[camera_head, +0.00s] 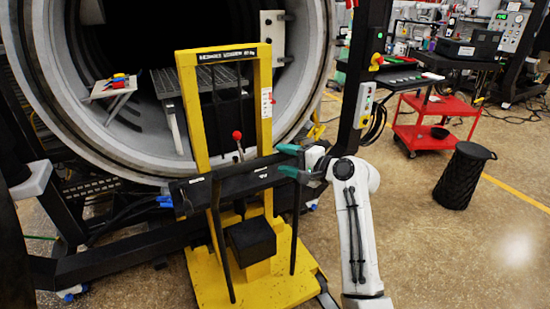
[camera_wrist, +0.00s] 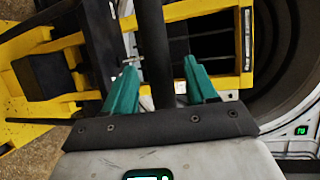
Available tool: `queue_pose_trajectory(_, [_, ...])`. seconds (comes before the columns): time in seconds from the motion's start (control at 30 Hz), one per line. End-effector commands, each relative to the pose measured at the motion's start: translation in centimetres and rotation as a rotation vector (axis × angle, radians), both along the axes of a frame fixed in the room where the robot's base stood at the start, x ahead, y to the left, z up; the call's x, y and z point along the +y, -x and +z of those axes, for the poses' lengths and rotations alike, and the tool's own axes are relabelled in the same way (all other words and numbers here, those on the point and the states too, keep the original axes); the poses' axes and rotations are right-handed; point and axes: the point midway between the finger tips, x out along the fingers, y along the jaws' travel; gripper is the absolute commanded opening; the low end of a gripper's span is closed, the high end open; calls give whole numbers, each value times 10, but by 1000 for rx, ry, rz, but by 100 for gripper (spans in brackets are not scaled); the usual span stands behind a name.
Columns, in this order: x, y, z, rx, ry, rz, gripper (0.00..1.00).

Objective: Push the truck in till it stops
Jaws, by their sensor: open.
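The truck is a yellow upright frame (camera_head: 264,135) on a yellow base (camera_head: 250,290), with a black crossbar (camera_head: 230,183), a black box and a red-knobbed lever. It stands upright in front of the furnace's round opening (camera_head: 318,80). Whether it touches the furnace cannot be told. My gripper (camera_head: 281,158) has teal fingers and is open at the right end of the crossbar. In the wrist view, a black bar (camera_wrist: 152,40) runs between the spread fingers (camera_wrist: 160,68); contact is unclear. The truck's yellow parts (camera_wrist: 25,105) show beyond.
A small shelf with coloured-handled tools (camera_head: 118,85) is at the furnace mouth. A dark post with control boxes (camera_head: 363,105) stands right of the truck. A red cart (camera_head: 440,105) and a black bin (camera_head: 463,178) stand further right. The floor at front right is clear.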

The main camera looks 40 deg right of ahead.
Motion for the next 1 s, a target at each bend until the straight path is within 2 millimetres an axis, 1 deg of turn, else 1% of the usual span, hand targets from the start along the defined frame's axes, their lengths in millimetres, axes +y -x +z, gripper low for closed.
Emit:
queue_pose_trajectory(0.03, [-2, 11, 1, 0, 1, -2, 57])
queue_pose_trajectory(0.1, [-3, 22, 3, 0, 1, -2, 57])
queue_pose_trajectory(0.2, [-5, 36, 6, 0, -1, -1, 57])
queue_pose_trajectory(0.33, [-6, 48, 8, 0, -1, -1, 57])
queue_pose_trajectory(0.47, [-6, 52, 9, 1, -1, 0, 57])
queue_pose_trajectory(1.0, [-6, 52, 9, 1, 0, 0, 57])
